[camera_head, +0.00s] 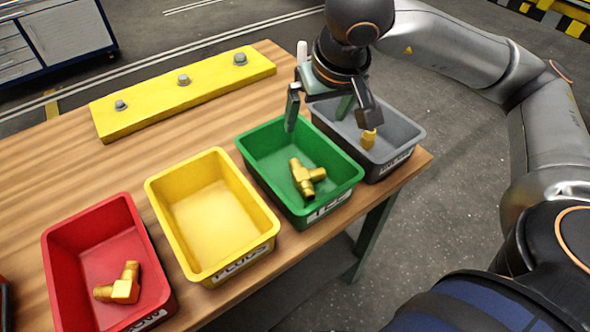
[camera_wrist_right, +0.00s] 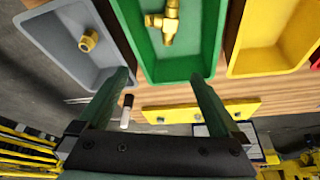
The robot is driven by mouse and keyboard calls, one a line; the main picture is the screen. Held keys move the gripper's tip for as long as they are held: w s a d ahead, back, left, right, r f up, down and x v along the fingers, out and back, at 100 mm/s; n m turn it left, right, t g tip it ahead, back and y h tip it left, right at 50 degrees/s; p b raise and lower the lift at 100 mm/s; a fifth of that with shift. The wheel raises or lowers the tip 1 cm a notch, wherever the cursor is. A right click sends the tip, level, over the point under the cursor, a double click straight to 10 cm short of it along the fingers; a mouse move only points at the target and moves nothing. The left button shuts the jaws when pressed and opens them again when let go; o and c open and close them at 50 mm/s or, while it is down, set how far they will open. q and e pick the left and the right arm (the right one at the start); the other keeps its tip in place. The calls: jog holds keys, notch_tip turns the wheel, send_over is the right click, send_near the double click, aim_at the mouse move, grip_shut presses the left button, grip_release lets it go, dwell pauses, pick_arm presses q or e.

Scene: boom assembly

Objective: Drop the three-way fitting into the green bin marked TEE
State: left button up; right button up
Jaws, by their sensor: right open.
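The brass three-way fitting (camera_head: 306,178) lies on the floor of the green bin (camera_head: 262,183), whose front label reads TEE. The fitting also shows in the right wrist view (camera_wrist_right: 166,22), inside the green bin (camera_wrist_right: 146,62). My right gripper (camera_head: 318,110) is above the back of the green bin, near the grey bin. Its two fingers are spread apart with nothing between them, also in the wrist view (camera_wrist_right: 159,80). The fitting is apart from the fingers. My left gripper is not in view.
The grey bin (camera_head: 410,129) on the right holds a small brass part (camera_head: 368,139). The yellow bin (camera_head: 212,217) is empty. The red bin (camera_head: 88,227) holds a brass elbow (camera_head: 122,286). A yellow bar (camera_head: 150,105) with bolts lies at the wooden table's (camera_head: 60,165) back.

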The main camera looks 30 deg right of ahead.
jog(key=p+v, duration=0.1)
jog(key=v, duration=0.8)
jog(key=shift+s, duration=0.15)
